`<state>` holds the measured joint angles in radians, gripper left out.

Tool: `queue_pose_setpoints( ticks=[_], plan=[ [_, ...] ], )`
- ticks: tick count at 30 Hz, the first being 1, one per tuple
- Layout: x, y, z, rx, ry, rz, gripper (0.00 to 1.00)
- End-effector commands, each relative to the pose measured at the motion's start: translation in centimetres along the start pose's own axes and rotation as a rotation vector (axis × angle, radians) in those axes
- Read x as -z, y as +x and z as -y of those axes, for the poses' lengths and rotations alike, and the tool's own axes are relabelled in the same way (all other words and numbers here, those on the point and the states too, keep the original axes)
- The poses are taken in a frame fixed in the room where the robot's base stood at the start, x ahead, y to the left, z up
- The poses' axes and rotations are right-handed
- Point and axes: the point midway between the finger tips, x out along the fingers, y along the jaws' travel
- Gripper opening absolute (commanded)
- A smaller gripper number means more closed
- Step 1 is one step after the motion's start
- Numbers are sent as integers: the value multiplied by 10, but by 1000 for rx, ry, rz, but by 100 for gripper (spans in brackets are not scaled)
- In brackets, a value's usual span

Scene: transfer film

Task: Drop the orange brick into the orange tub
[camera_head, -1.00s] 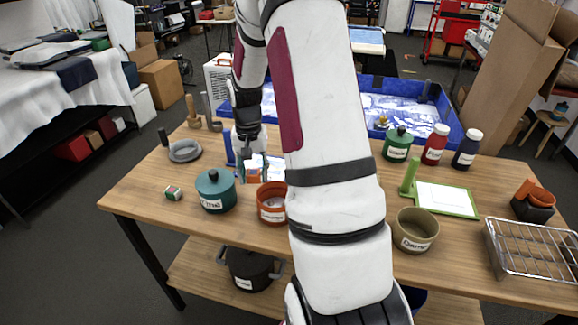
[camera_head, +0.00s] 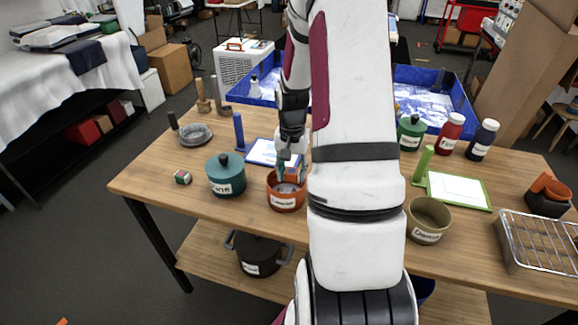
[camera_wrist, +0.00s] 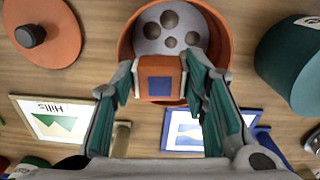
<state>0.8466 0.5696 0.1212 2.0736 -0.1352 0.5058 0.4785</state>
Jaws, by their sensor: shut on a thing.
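The orange brick (camera_wrist: 160,78) has a blue square on its facing side in the wrist view. My gripper (camera_wrist: 163,74) is shut on it, with a teal finger on each side. The orange tub (camera_wrist: 126,45) is round and open, and the brick overlaps its near rim in that view. A grey round thing with dark spots (camera_wrist: 170,28) shows inside the tub. In the head view my gripper (camera_head: 289,172) is over the mouth of the orange tub (camera_head: 273,195). The brick cannot be made out clearly there. I cannot tell its exact height over the rim.
A lidded teal pot (camera_head: 225,178) stands left of the tub. An orange lid with a dark knob (camera_wrist: 55,30) and a "Hills" picture (camera_wrist: 55,120) show in the wrist view.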

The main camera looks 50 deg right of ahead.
Motion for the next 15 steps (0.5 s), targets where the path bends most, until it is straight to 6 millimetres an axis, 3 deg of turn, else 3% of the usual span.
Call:
queue_pose_setpoints(
  ticks=[9, 10, 12, 13, 15],
  plan=[
    [0, 2, 0, 0, 0, -1, 22],
    [0, 2, 0, 0, 0, -1, 43],
    [0, 2, 0, 0, 0, -1, 59],
    [0, 2, 0, 0, 0, -1, 64],
    [0, 2, 0, 0, -1, 0, 64]
  ],
)
